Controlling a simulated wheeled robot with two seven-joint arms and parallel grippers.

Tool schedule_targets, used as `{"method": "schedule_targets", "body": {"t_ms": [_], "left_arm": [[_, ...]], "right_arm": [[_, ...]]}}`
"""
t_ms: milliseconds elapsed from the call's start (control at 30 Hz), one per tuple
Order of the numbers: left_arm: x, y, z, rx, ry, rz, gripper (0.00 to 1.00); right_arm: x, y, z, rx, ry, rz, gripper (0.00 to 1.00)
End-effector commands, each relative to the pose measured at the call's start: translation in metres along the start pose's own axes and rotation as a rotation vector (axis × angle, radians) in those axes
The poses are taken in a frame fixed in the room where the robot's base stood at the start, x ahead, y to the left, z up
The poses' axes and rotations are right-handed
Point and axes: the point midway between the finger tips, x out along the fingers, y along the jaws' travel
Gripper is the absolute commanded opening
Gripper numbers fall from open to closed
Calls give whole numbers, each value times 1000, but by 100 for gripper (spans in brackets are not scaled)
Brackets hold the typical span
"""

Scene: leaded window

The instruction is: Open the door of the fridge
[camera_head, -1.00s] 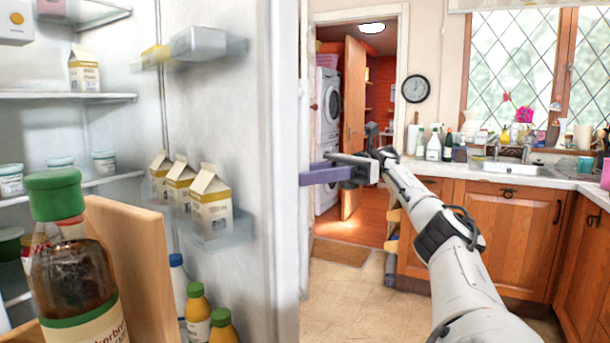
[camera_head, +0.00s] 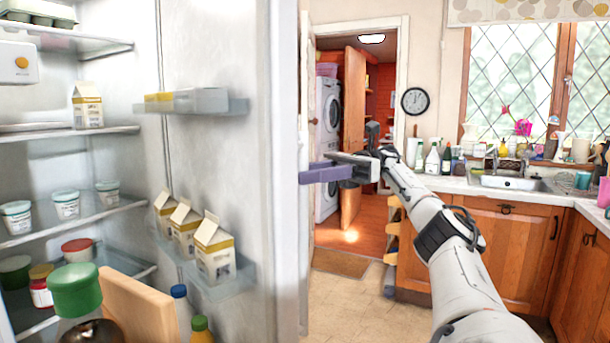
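The fridge stands open at the left, with its lit shelves (camera_head: 60,132) in view. The fridge door (camera_head: 262,120) is swung open, its inner face with door racks towards me and its edge near the picture's middle. My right gripper (camera_head: 312,174), with purple fingers, is at the outer side of that door edge. Its fingertips meet the edge in the picture or pass behind it; I cannot tell whether they touch. The door's handle is not visible. My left gripper is not in view.
Milk cartons (camera_head: 213,249) stand in a door rack. A green-capped bottle (camera_head: 76,290) and a wooden board (camera_head: 135,305) are close at lower left. Wooden cabinets (camera_head: 505,240) with a sink are at right. Tiled floor (camera_head: 345,300) lies clear beyond the door.

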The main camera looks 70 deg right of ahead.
Motion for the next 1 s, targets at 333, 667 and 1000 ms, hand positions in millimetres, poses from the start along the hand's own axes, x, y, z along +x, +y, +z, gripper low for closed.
{"method": "schedule_targets", "body": {"t_ms": [333,667,1000], "left_arm": [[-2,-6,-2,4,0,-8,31],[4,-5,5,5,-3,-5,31],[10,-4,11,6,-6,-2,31]], "right_arm": [[0,0,6,1,0,0,36],[6,0,52,-109,-145,-10,0],[-10,4,173,-220,-496,-116,0]]}}
